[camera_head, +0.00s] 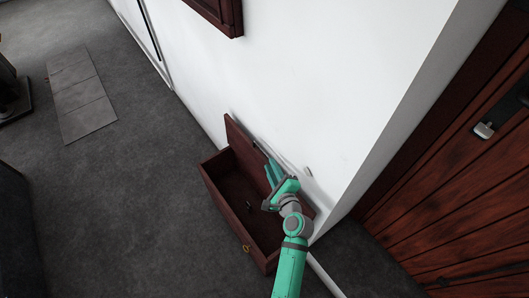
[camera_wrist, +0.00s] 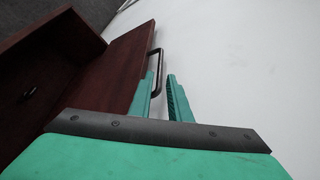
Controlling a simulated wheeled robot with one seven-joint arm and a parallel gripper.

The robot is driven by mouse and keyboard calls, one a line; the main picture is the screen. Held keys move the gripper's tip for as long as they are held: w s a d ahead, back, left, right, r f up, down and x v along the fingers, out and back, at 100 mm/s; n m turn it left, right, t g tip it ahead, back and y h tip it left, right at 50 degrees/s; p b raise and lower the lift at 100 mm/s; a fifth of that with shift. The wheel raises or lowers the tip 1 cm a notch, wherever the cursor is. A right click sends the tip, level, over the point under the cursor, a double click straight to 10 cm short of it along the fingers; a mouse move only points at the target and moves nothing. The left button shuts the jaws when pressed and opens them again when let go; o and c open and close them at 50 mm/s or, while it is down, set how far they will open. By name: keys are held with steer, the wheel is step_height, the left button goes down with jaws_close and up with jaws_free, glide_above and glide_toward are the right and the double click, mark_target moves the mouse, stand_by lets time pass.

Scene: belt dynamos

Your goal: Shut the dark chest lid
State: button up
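The dark red-brown chest (camera_head: 216,200) stands on the floor against the white wall, open at the top. Its lid (camera_head: 239,142) is raised and leans back near the wall; it also shows in the wrist view (camera_wrist: 118,68). A dark bar handle (camera_wrist: 155,66) sits on the lid's edge. My gripper (camera_head: 271,170) is at the raised lid, above the chest's back side. In the wrist view my gripper (camera_wrist: 160,92) has its two green fingers apart, one on each side of the handle's near part. I cannot tell whether either finger touches it.
The white wall (camera_head: 310,100) is close behind the lid and my gripper. A wooden door (camera_head: 460,170) with a metal handle is at the right. A small brass-coloured piece (camera_head: 246,248) is on the chest's front. Grey carpet (camera_head: 120,200) lies open to the left.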

mark_target(264, 152)
steer(key=x, duration=0.9)
steer(key=shift+f, duration=0.1)
jaws_close()
